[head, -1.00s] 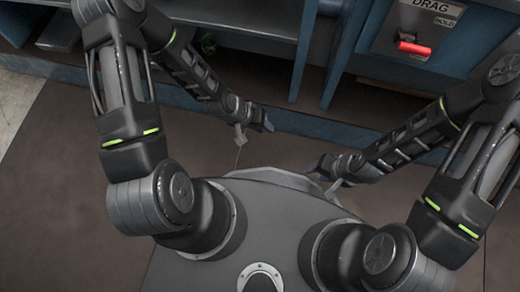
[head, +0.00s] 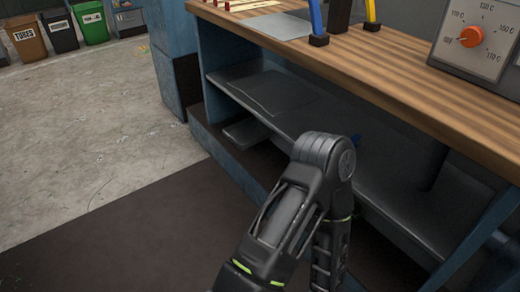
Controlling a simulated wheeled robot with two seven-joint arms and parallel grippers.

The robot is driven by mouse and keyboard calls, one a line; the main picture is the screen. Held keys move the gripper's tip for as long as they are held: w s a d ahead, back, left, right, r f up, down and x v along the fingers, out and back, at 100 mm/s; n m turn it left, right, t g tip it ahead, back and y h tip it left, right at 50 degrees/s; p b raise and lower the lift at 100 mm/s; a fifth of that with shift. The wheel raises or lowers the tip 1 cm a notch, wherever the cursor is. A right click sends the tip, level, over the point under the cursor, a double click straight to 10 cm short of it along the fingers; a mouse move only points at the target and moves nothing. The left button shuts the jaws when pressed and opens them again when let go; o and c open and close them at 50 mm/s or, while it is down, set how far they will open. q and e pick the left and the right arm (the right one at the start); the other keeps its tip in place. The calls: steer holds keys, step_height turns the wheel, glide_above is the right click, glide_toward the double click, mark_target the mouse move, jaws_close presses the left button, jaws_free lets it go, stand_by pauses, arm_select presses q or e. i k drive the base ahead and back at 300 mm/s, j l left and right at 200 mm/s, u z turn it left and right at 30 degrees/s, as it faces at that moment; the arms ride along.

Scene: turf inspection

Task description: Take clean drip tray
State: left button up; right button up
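A thin dark grey flat tray-like piece (head: 272,91) lies on the bench's upper shelf, towards its left end. A second grey flat piece (head: 246,132) shows lower down, under that shelf. I cannot tell whether either is the clean drip tray. One of my arms stands in front of the shelf with its elbow raised, and its forearm runs down out of the picture. Neither gripper shows.
The wooden bench top (head: 385,62) carries a grey plate (head: 268,25), blue and yellow upright tools, and a grey box with an orange dial (head: 471,36). Brown, black and green bins (head: 91,22) stand far left. The concrete floor (head: 120,110) is open.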

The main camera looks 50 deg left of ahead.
mark_target(244, 134)
steer(key=u, duration=1.9)
steer(key=z, duration=0.95)
steer(key=j+z, duration=0.9)
steer(key=j, duration=0.15)
steer(key=k+j+z, duration=0.1)
steer(key=j+z, duration=0.4)
steer(key=k+j+z, duration=0.15)
steer(key=j+z, duration=0.3)
steer(key=k+j+z, duration=0.1)
steer(key=k+j, duration=0.4)
steer(key=j, duration=0.3)
steer(key=k+j+z, duration=0.15)
steer(key=k+j, duration=0.35)
steer(key=j, duration=0.25)
steer(key=k+j+z, duration=0.1)
steer(key=k+j, duration=0.45)
steer(key=j, duration=0.25)
steer(key=i+j, duration=0.35)
steer(key=j, duration=0.1)
